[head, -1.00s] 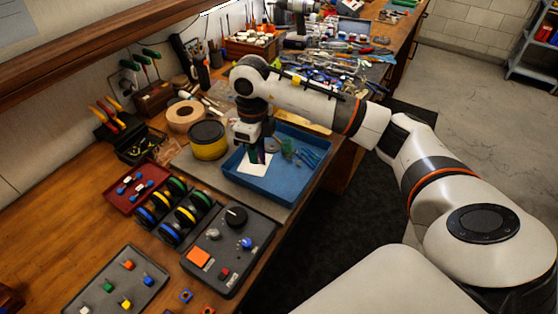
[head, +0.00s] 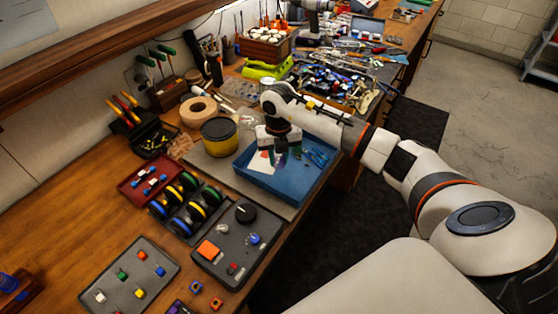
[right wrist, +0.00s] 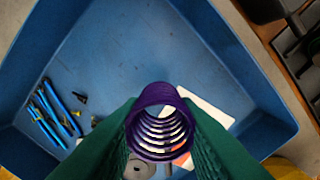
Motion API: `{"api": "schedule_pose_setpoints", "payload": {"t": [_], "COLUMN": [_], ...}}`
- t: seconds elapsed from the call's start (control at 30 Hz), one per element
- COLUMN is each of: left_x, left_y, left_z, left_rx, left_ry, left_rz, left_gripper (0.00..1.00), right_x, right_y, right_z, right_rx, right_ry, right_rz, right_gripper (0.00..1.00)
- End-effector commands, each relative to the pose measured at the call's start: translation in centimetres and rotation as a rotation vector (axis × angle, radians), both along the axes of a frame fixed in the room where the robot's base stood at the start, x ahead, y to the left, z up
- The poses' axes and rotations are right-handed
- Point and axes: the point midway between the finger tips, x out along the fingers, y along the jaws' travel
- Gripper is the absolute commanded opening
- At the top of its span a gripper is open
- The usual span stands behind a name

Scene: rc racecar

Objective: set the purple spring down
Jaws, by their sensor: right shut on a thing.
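My right gripper (head: 279,158) is over the blue tray (head: 305,187) in the head view, beside a white card (head: 262,160). In the right wrist view its green fingers (right wrist: 160,125) are shut on the purple spring (right wrist: 155,96). I look down through the spring's open coils, with the blue tray floor (right wrist: 130,50) behind it. The spring is too small in the head view to make out clearly. I cannot tell whether it touches the tray floor. My left gripper is not in view.
Blue-handled pliers (right wrist: 48,115) lie in the tray. A yellow-and-black tin (head: 219,138) and a tape roll (head: 198,111) stand left of it. The tray floor has free room.

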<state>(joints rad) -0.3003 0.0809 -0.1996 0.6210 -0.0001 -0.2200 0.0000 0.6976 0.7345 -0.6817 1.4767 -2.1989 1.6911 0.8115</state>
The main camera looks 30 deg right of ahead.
Motion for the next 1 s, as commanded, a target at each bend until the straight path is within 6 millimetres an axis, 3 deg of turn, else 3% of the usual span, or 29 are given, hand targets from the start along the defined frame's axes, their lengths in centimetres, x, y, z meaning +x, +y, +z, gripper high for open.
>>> {"api": "schedule_pose_setpoints", "payload": {"t": [0.2, 0.57, 0.6, 0.7, 1.0], "left_x": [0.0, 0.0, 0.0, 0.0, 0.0], "left_y": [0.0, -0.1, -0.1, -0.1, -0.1], "left_z": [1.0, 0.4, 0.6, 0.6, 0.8], "left_rx": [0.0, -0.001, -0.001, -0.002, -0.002], "left_ry": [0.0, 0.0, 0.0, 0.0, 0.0], "left_rz": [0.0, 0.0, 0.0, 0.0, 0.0], "left_gripper": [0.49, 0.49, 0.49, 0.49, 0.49], "right_x": [-0.1, 0.0, 0.0, 0.0, 0.0], "right_y": [0.0, 0.0, 0.0, 0.0, 0.0], "right_z": [-2.7, -3.4, -3.2, -3.1, -2.9], "right_rx": [0.001, 0.0, 0.0, 0.0, 0.0], "right_ry": [0.003, 0.001, 0.0, 0.001, 0.001], "right_rz": [0.001, 0.001, 0.001, 0.001, 0.001], "right_gripper": [0.07, 0.07, 0.34, 0.49, 0.49]}}
